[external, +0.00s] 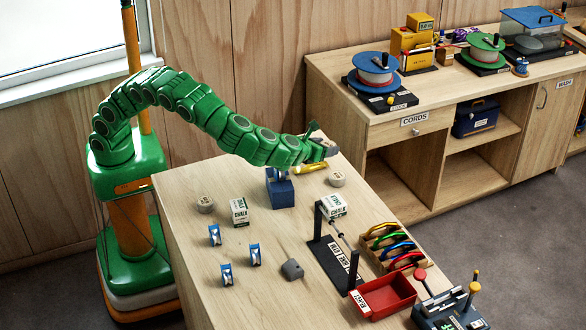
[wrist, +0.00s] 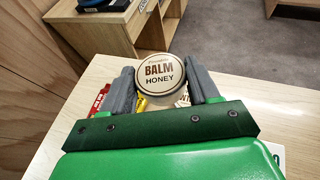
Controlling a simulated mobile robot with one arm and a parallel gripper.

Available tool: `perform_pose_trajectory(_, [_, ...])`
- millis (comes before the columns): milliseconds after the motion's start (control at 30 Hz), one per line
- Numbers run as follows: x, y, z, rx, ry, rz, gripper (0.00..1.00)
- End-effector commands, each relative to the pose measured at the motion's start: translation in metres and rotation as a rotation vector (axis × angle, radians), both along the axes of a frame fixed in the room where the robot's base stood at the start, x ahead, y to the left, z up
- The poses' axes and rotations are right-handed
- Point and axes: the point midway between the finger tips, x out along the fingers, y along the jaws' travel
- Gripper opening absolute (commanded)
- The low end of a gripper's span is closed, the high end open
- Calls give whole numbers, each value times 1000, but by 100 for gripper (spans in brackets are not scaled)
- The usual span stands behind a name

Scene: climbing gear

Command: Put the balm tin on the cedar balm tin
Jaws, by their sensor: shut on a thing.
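My gripper (external: 322,148) is at the end of the green arm, raised over the back of the wooden table. In the wrist view its two grey fingers (wrist: 160,76) are shut on a round pale balm tin (wrist: 160,90) whose label reads BALM HONEY. The label faces the wrist camera. Two small round pale things stand on the table, one at the back right (external: 336,180) and one at the left (external: 205,205). Their labels are too small to read, so I cannot tell which is the cedar balm tin.
A dark blue block holder (external: 280,190) and a yellow item (external: 311,168) are near my gripper. Two chalk boxes (external: 239,212) (external: 333,206), a black rod stand (external: 333,255), a red tray (external: 385,296) and blue-and-white pieces (external: 255,255) stand around.

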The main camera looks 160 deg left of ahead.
Motion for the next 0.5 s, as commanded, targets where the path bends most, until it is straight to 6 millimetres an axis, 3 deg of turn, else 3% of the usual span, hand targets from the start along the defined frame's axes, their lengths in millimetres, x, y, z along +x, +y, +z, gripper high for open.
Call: perform_pose_trajectory(500, [23, 25, -41, 0, 0, 1, 29])
